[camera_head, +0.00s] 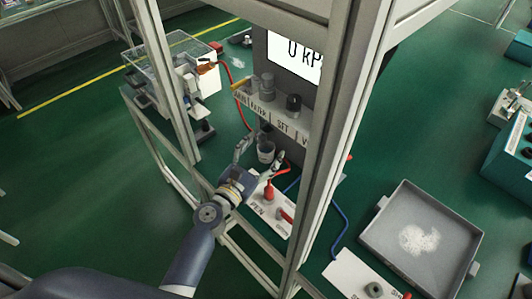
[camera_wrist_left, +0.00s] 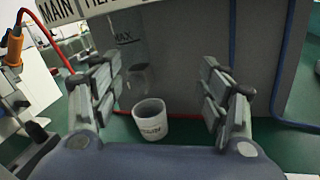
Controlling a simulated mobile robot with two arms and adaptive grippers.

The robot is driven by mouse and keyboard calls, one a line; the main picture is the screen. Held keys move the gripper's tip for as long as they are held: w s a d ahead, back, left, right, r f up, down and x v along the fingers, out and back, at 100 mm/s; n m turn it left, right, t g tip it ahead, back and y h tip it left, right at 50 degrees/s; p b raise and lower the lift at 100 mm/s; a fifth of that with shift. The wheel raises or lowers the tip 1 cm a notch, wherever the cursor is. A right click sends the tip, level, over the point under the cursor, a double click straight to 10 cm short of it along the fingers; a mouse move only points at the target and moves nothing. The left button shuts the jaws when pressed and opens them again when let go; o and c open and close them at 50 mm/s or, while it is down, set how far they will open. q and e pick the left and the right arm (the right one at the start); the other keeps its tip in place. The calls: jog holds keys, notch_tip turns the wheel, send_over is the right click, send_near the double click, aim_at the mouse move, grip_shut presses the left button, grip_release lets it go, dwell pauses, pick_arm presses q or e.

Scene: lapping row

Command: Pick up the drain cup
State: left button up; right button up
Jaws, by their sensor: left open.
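The drain cup (camera_wrist_left: 151,122) is a small light grey cup with dark lettering on its side. It stands upright on the green surface at the foot of the grey panel. In the head view the cup (camera_head: 266,153) shows between the fingers of my left gripper (camera_head: 260,158). In the left wrist view my left gripper (camera_wrist_left: 161,88) is open, with one finger pad on each side of the cup and clear gaps between. The cup appears beyond the fingertips and nothing is held. My right gripper is not in view.
A grey panel (camera_wrist_left: 225,35) with a MAX mark rises behind the cup. Frame posts (camera_head: 340,120) stand close on the right of my left arm. Red and blue hoses run nearby. A grey tray (camera_head: 375,240) with white powder lies at the right.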

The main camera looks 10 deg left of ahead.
aim_at(262, 154)
pick_arm(q)
jog(key=n, duration=0.1)
jog(key=w+a+f+n+y, duration=0.1)
jog(key=n, duration=0.1)
jog(key=a+n+y, duration=0.1)
jog(key=shift+w+a+f+b, duration=0.2)
jog(key=shift+w+f+b, duration=0.1)
jog(key=shift+w+f, duration=0.05)
notch_tip(262, 154, down, 8)
jog(key=b, duration=0.6)
jog(key=shift+w+d+r, duration=0.1)
jog(key=shift+w+r, duration=0.3)
jog(key=shift+w, duration=0.05)
jog(key=shift+x, duration=0.85)
jog(key=x, duration=0.5)
jog(key=shift+c, duration=0.3)
jog(key=c, duration=1)
